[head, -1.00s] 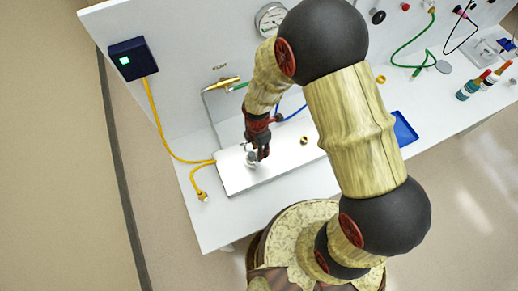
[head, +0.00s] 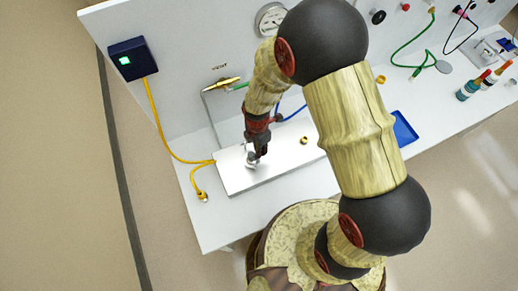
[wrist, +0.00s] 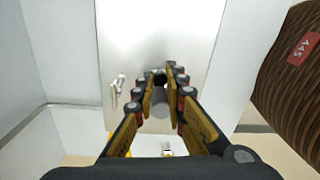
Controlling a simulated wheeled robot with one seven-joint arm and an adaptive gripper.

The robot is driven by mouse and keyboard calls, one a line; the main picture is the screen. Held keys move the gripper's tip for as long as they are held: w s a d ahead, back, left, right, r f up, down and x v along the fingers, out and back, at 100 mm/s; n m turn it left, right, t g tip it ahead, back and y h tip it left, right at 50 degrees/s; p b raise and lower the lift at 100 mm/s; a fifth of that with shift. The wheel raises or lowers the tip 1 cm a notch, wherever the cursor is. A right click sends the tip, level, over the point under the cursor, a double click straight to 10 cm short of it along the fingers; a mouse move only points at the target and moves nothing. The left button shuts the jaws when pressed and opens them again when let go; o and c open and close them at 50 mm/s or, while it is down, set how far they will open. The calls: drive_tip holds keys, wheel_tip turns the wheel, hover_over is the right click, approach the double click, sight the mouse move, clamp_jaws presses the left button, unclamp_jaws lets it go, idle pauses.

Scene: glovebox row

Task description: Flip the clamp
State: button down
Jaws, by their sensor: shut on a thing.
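My gripper (head: 253,160) points down at the left part of a steel plate (head: 235,182) on the white bench. Its fingers (wrist: 160,85) are drawn together around a small grey metal piece, which seems to be the clamp (wrist: 158,97). The fingers cover most of it, and I cannot tell which way it is turned. In the head view the clamp is a small pale shape, mostly hidden at my fingertips. A small silver fitting (wrist: 117,90) stands on the plate to the left of my fingers in the wrist view.
A brass fitting (head: 304,140) sits on the plate to the right. A yellow hose (head: 165,140) runs from a dark blue box (head: 133,59) to the bench. A blue tray (head: 405,130) lies farther right. The back wall is close behind my gripper.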

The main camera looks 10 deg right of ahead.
drive_tip(key=shift+d+m, duration=0.1)
drive_tip(key=shift+m, duration=0.2)
drive_tip(key=m, duration=0.1)
drive_tip(key=d+m, duration=0.1)
drive_tip(key=shift+s+m+b, duration=0.3)
drive_tip(key=shift+s, duration=0.1)
drive_tip(key=m, duration=0.2)
drive_tip(key=s+d+m, duration=0.1)
drive_tip(key=shift+s+m, duration=0.15)
drive_tip(key=shift+m, duration=0.25)
drive_tip(key=m, duration=0.1)
drive_tip(key=s+m, duration=0.1)
drive_tip(key=m, duration=0.1)
drive_tip(key=shift+s+d+b, duration=0.2)
drive_tip(key=shift+s+b, duration=0.05)
drive_tip(key=shift+b, duration=0.1)
drive_tip(key=shift+s+m+y, duration=0.15)
drive_tip(key=shift+s+m, duration=0.2)
drive_tip(key=shift+m, duration=0.65)
drive_tip(key=shift+s+m+y, duration=0.15)
drive_tip(key=shift+s+m, duration=0.2)
drive_tip(key=shift+m, duration=0.65)
drive_tip(key=c, duration=1.8)
unclamp_jaws()
